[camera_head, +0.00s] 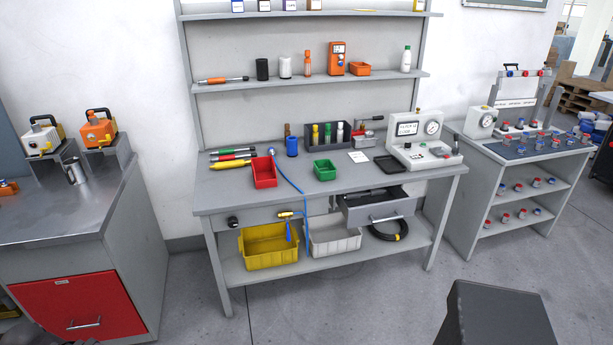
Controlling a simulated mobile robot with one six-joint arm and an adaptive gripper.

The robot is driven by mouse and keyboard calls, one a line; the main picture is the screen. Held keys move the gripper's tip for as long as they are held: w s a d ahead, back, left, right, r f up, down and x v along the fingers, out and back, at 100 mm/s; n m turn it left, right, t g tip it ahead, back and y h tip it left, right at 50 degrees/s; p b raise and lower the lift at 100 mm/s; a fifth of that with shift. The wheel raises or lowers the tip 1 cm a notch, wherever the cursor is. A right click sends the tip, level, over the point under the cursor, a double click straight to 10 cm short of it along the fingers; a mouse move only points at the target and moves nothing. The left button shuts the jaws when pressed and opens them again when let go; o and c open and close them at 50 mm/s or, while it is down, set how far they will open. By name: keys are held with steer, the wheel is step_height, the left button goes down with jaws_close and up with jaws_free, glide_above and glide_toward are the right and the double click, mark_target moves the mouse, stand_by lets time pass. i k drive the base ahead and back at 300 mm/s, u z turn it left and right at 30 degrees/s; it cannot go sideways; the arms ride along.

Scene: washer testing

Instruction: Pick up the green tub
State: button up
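The green tub (324,169) is a small open-topped bin. It sits upright on the grey workbench top (345,185), a little right of the red tub and in front of a dark rack. Nothing in this view covers it, and no gripper is near it. My gripper is not in view.
A red tub (264,172) and a blue hose (285,176) lie left of the green tub. A dark rack (327,134) stands behind it. A black tray (389,164) and a gauge tester (421,140) are to the right. An open drawer (378,209) juts out below the benchtop.

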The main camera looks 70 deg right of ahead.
mark_target(324, 170)
steer(key=u, duration=0.75)
steer(key=i, duration=1.25)
steer(key=z, duration=3.3)
steer(key=i, duration=0.1)
steer(key=u, duration=1.3)
